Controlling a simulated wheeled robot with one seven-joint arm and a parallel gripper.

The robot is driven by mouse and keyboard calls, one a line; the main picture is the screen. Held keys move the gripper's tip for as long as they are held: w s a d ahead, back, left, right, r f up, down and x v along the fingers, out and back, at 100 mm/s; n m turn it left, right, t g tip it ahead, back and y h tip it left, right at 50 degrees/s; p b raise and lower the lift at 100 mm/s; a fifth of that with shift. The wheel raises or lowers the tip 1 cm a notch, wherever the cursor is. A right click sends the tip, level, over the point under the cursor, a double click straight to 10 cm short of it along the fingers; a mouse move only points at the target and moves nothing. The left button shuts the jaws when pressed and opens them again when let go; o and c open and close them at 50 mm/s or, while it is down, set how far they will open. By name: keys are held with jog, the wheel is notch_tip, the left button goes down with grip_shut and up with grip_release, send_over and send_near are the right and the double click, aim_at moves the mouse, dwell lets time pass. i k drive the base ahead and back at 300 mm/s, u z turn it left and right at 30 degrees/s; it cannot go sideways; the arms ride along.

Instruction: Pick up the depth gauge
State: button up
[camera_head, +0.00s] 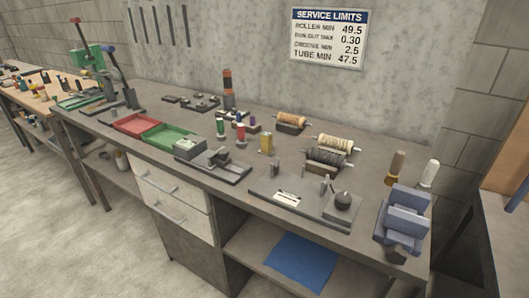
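I cannot tell for certain which item on the grey workbench (270,190) is the depth gauge. Near the front middle, a dark flat base carries a small metal device (217,157), beside a grey box with a light top (190,148). To its right, a grey plate (268,191) bears a white label with dark markings (286,198), a small upright post and a block with a dark round knob (342,201). All of these rest on the bench top. My gripper is not in view.
A red tray (136,122) and a green tray (168,138) lie left of centre. Several ribbed rollers (335,143) sit on stands at the back right. A blue vise (403,218) and two upright handles stand at the right end. A lever press (120,85) stands left.

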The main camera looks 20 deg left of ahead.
aim_at(266, 150)
jog(key=z, duration=2.25)
jog(key=k, duration=1.85)
jog(key=u, duration=1.85)
jog(key=i, duration=0.5)
jog(key=u, duration=0.2)
